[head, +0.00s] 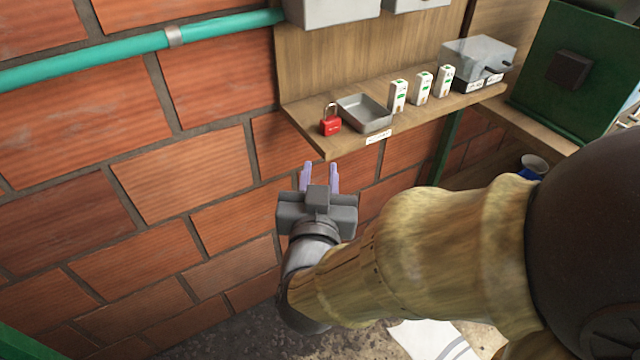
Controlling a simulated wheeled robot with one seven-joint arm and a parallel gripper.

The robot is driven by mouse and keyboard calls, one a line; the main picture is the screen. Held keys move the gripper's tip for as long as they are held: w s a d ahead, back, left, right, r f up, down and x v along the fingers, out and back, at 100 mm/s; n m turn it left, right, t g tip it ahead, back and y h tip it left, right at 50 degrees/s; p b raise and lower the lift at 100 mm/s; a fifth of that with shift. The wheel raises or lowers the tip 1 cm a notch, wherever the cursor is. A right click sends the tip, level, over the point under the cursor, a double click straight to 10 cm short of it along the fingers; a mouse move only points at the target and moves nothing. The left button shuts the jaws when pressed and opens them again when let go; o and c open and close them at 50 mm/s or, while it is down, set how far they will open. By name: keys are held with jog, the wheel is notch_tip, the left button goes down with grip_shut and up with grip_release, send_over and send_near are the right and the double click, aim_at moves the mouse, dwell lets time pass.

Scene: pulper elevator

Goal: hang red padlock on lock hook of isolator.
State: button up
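The red padlock (330,125) stands upright at the left end of a wooden shelf (322,146), its grey shackle up. My gripper (320,178) is in front of and below the shelf edge, a little below the padlock in the picture and apart from it. Its two pale purple fingers stand apart with nothing between them. I cannot make out the isolator or its lock hook for certain; grey boxes (330,10) at the top edge are cut off by the frame.
A grey metal tray (347,104) is right beside the padlock. Several small white cartons (398,96) and a clear-lidded box (478,62) stand farther right. A green machine (575,70) is at the right. A teal pipe (120,58) runs along the brick wall.

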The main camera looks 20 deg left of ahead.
dwell(0.8)
jog(key=w+d+f+g+h, duration=0.2)
jog(key=w+d+f+g, duration=0.5)
jog(key=d+f, duration=0.45)
jog(key=s+d+f+m+g+h, duration=0.1)
jog(key=s+d+g, duration=0.3)
jog(key=d, duration=0.5)
jog(key=s+d+f+m+g+h, duration=0.1)
jog(key=s+d+f+g+h, duration=0.1)
jog(key=d, duration=0.7)
notch_tip(320, 180, down, 3)
jog(key=shift+s+r+m+g, duration=0.2)
jog(key=shift+s+m+g, duration=0.1)
jog(key=shift+s+g, duration=0.7)
jog(key=shift+d, duration=0.1)
jog(key=w+p+v, duration=0.2)
jog(key=p+v, duration=0.7)
jog(key=w+p+v, duration=0.2)
jog(key=p+v, duration=0.8)
jog(key=shift+r, duration=0.4)
